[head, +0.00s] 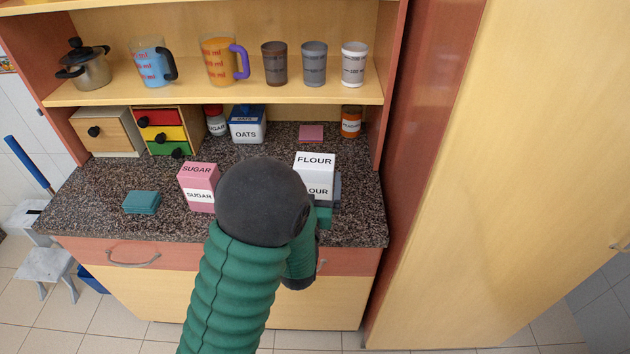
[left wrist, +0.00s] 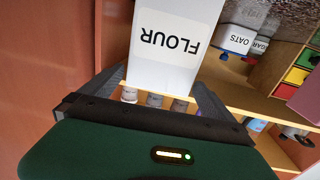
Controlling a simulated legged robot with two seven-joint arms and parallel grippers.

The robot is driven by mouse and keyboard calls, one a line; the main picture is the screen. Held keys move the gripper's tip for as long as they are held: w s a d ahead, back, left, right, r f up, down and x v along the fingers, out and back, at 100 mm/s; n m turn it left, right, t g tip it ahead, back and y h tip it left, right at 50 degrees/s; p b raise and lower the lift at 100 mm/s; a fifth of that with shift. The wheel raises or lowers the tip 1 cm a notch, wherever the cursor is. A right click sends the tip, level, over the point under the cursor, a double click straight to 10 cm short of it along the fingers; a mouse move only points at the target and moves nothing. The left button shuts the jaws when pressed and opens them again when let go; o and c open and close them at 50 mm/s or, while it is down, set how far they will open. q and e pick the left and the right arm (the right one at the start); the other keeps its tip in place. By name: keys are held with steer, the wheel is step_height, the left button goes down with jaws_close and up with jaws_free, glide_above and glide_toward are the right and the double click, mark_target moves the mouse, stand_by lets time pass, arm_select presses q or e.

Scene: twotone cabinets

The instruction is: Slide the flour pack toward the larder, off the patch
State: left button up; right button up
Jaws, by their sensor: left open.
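The flour pack (head: 314,172) is a white upright box with a FLOUR label, standing on the speckled counter toward its right end. My left gripper (head: 326,205) is at the pack's front and right side, partly hidden by my dark, green-sleeved arm. In the left wrist view the pack (left wrist: 165,45) appears upside down between the two grey fingers of my open left gripper (left wrist: 158,88). Whether the fingers touch it I cannot tell. The larder (head: 510,170) is the tall pale-yellow cabinet on the right, with a reddish side. No patch shows under the pack; its base is hidden.
A pink sugar pack (head: 197,187) stands left of my arm, and a teal block (head: 141,202) lies farther left. Behind are an oats box (head: 247,125), a flat pink square (head: 311,133) and an orange jar (head: 351,122). Counter (head: 362,212) right of the pack looks clear.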

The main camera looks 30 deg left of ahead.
mark_target(315, 166)
arm_select(q)
steer(key=p+x, duration=0.1)
steer(key=x, duration=0.4)
steer(key=shift+w, duration=0.1)
steer(key=c, duration=1.8)
steer(key=shift+f, duration=0.1)
